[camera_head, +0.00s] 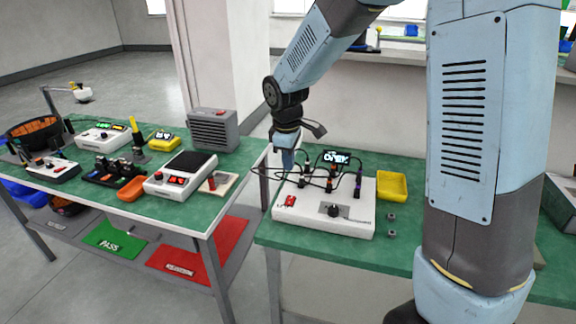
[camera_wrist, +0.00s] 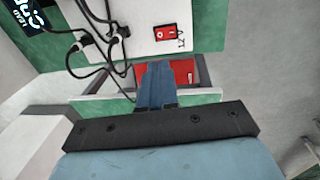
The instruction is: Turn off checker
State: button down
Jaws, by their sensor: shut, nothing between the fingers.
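A white box (camera_head: 330,209), seemingly the checker, sits on the right green bench with a dark knob (camera_head: 333,210) and cables plugged into its top. A lit display (camera_head: 336,157) stands at its back. Its red switch (camera_head: 290,201) is on the front left corner; in the wrist view the red switch (camera_wrist: 166,32) shows a white rocker, whose position I cannot tell. My gripper (camera_head: 288,167) is shut and empty, pointing down above the box's back left edge, apart from the switch. Its blue fingers also show in the wrist view (camera_wrist: 157,70), off the box's edge.
Black cables (camera_head: 268,173) loop close around my gripper. A yellow tray (camera_head: 392,186) and two small nuts (camera_head: 391,225) lie right of the box. Another white device (camera_head: 181,176) with red buttons stands on the left bench, near a grey vented box (camera_head: 213,129). A gap separates the benches.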

aim_at(290, 198)
jog(key=f, duration=0.4)
jog(key=w+f, duration=0.1)
jog(key=f, duration=0.6)
jog(key=shift+w+d+f, duration=0.2)
jog(key=shift+d+f, duration=0.05)
jog(key=shift+f, duration=0.1)
jog(key=shift+f, duration=0.15)
jog(key=shift+s, duration=0.15)
jog(key=shift+s+a, duration=0.25)
jog(key=shift+s, duration=0.35)
jog(key=shift+r, duration=0.2)
notch_tip(290, 198, up, 14)
jog(key=s, duration=0.1)
jog(key=shift+s+a+f, duration=0.2)
jog(key=shift+s+a, duration=0.05)
jog(key=shift+a, duration=0.05)
